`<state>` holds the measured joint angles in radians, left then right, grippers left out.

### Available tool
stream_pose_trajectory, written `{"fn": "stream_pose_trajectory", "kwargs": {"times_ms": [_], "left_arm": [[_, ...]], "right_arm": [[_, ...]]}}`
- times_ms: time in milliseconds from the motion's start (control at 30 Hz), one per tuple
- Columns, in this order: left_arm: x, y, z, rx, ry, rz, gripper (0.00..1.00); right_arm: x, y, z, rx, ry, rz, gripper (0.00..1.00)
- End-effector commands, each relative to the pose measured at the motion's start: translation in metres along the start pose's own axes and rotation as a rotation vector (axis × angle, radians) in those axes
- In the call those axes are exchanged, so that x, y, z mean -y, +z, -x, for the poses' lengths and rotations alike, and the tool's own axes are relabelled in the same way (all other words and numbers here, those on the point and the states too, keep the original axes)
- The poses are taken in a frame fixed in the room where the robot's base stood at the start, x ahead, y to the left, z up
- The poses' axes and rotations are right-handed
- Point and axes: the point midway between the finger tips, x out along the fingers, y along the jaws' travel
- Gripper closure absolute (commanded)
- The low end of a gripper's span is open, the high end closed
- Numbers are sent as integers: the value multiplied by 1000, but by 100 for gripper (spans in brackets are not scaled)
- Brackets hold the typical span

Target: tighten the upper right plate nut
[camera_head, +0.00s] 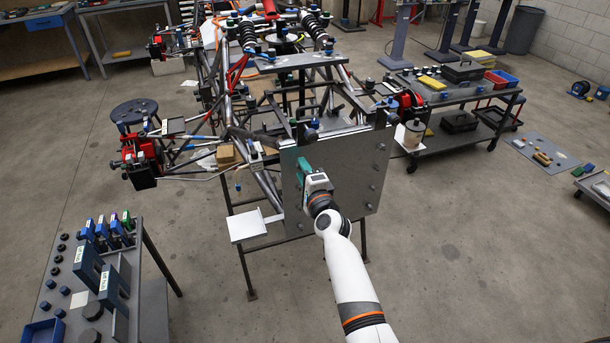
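A grey square plate (345,172) is mounted upright on the near end of the tube chassis (262,172). Several small nuts run down its right side; the upper right nut (382,147) is the highest of them. My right gripper (309,178) is in front of the left part of the plate, to the left of and lower than that nut. A teal object (304,167) shows at its far end; whether the fingers hold it is hidden. The fingers are too small and covered to tell open from shut. My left gripper is not in view.
A tool table (150,300) with blue tools and dark holders stands at the lower left. A cart (440,97) with boxes stands to the right of the chassis. A small white shelf (248,226) juts out below left of the plate.

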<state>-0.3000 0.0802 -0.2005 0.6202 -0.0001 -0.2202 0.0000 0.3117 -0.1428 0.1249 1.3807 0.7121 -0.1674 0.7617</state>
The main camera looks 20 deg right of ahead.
Motion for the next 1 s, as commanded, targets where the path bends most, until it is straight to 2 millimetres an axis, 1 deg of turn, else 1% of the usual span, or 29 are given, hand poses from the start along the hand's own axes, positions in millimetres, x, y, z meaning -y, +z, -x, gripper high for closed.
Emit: {"fn": "stream_pose_trajectory", "kwargs": {"times_ms": [67, 167, 267, 400, 500, 600, 700, 800, 1000], "left_arm": [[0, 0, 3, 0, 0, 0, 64], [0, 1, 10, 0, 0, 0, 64], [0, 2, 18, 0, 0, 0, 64], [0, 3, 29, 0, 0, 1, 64], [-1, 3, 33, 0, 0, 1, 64], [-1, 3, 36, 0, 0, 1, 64], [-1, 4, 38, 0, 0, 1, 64], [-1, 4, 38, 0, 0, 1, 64], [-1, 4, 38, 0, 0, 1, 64]], "right_arm": [[0, 0, 4, 0, -1, 1, 62], [-2, 0, 16, 1, -2, 2, 62], [-3, 0, 35, 0, -2, 2, 62], [-2, 0, 67, 0, -4, 3, 62], [-1, 0, 87, 0, -4, 2, 62], [-1, 0, 103, 0, -2, 2, 62], [0, 0, 114, 0, -3, 1, 62], [0, 0, 119, 0, -2, 0, 62], [1, 0, 121, 0, -1, 0, 62]]}}
